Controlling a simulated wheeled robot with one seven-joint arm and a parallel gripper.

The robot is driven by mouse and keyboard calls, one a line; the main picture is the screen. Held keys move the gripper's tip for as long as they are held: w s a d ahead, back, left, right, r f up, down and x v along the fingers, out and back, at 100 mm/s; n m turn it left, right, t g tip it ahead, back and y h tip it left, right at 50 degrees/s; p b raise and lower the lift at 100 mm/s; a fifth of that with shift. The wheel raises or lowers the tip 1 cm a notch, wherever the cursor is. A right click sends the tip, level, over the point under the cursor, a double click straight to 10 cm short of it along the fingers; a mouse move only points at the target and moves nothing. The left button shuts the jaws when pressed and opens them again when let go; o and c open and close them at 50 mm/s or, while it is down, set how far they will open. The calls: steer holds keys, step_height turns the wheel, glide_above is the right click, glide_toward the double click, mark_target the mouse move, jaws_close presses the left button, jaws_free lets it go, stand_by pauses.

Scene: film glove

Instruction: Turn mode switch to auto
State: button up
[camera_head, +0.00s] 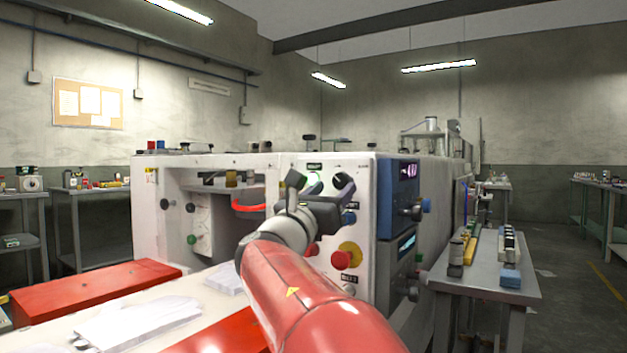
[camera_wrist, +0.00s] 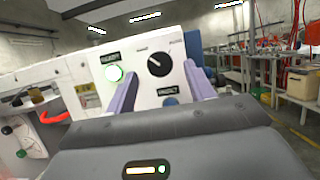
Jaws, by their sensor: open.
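The mode switch, a round black rotary knob (camera_wrist: 158,64), sits on the white control panel in the wrist view. It also shows near the panel's top right in the head view (camera_head: 343,183). A faint pale mark shows on it; its small labels are too blurred to read. My gripper (camera_wrist: 160,67) is open, its two purple-grey fingers pointing at the panel on either side of the knob, with nothing between them that I can see held. Whether the fingers touch the panel I cannot tell. In the head view my gripper (camera_head: 312,200) is in front of the panel and hides part of it.
A lit green-ringed button (camera_wrist: 115,73) is left of the knob, and a blue button (camera_wrist: 170,102) is below it. A red emergency button on yellow (camera_head: 348,254) is lower on the panel. A side table (camera_head: 490,285) with small items stands to the right.

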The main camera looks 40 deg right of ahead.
mark_target(339, 183)
steer(key=shift+p+x, duration=0.35)
steer(key=shift+x, duration=2.05)
steer(key=shift+c, duration=0.2)
steer(key=c, duration=0.9)
steer(key=shift+f, duration=0.1)
